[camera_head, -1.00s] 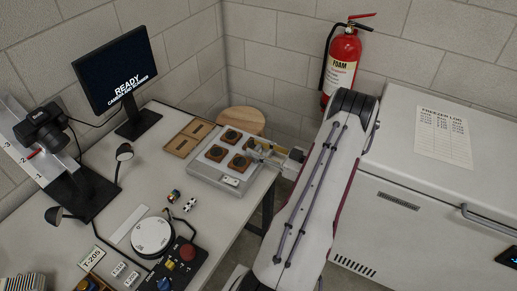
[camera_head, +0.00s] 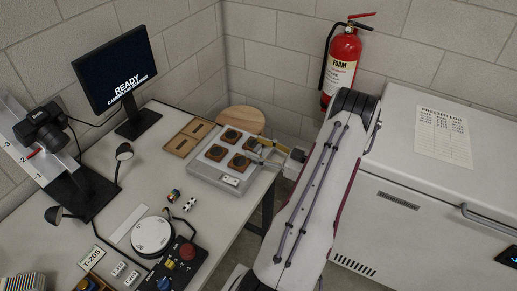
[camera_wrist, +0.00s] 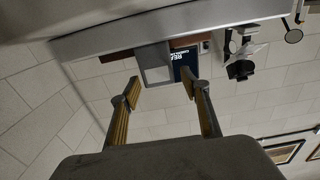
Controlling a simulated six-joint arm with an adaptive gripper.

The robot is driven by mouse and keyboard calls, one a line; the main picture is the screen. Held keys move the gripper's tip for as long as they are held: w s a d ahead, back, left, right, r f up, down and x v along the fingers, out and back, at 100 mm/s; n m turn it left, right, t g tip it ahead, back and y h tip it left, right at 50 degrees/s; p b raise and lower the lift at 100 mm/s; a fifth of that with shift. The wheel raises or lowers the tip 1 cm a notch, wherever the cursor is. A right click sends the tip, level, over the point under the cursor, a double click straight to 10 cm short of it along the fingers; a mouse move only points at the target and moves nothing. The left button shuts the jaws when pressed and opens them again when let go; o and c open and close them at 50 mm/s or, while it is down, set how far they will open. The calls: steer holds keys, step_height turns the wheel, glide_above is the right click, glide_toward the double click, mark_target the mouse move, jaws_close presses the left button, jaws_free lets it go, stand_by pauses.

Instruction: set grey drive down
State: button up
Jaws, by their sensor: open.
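My gripper (camera_head: 257,154) is at the right side of the grey tray on the desk, low over its edge. In the wrist view my gripper (camera_wrist: 160,88) is open, with its two yellow-sided fingers spread apart. A grey square block (camera_wrist: 154,66), which looks like the grey drive, is between and just beyond the fingertips. I cannot tell whether either finger touches it. In the head view I cannot make out the drive beside the gripper. The tray (camera_head: 222,186) holds several brown square blocks with dark round tops.
The monitor (camera_head: 112,68) reads READY and shows upside down in the wrist view. A brown two-part tray (camera_head: 183,148) is left of the grey tray. A round dial (camera_head: 152,235) and a button box (camera_head: 181,262) are nearer. The freezer (camera_head: 400,165) is right of my arm.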

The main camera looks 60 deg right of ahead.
steer(key=s, duration=1.1)
steer(key=shift+s, duration=0.3)
steer(key=shift+w, duration=0.1)
stand_by(0.4)
